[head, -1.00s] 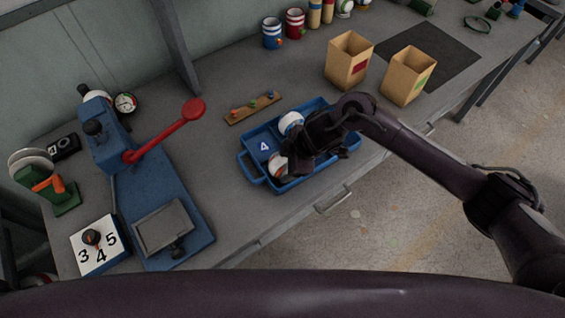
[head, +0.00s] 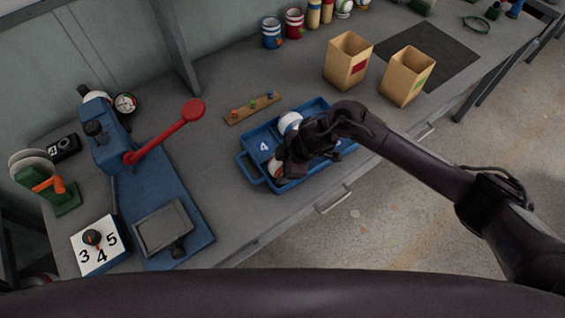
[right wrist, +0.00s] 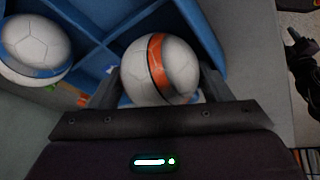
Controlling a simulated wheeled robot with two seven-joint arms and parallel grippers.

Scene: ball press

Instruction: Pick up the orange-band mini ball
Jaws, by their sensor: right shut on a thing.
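The orange-band mini ball (right wrist: 160,68), white with an orange stripe, sits between the two fingers of my right gripper (right wrist: 158,85) in the right wrist view. In the head view my right gripper (head: 290,160) is over the near left part of the blue tray (head: 252,178), shut on the ball (head: 275,170), which is mostly hidden there. I cannot tell whether the ball touches the tray floor. A blue-band white ball (head: 289,121) lies in another compartment, and shows at the left of the right wrist view (right wrist: 36,44). My left gripper is not in view.
A blue press (head: 120,150) with a red lever (head: 165,133) stands left of the tray. A small wooden peg board (head: 252,108) lies behind the tray. Two tan bins (head: 347,62) (head: 405,76) stand behind right. The bench edge runs close in front of the tray.

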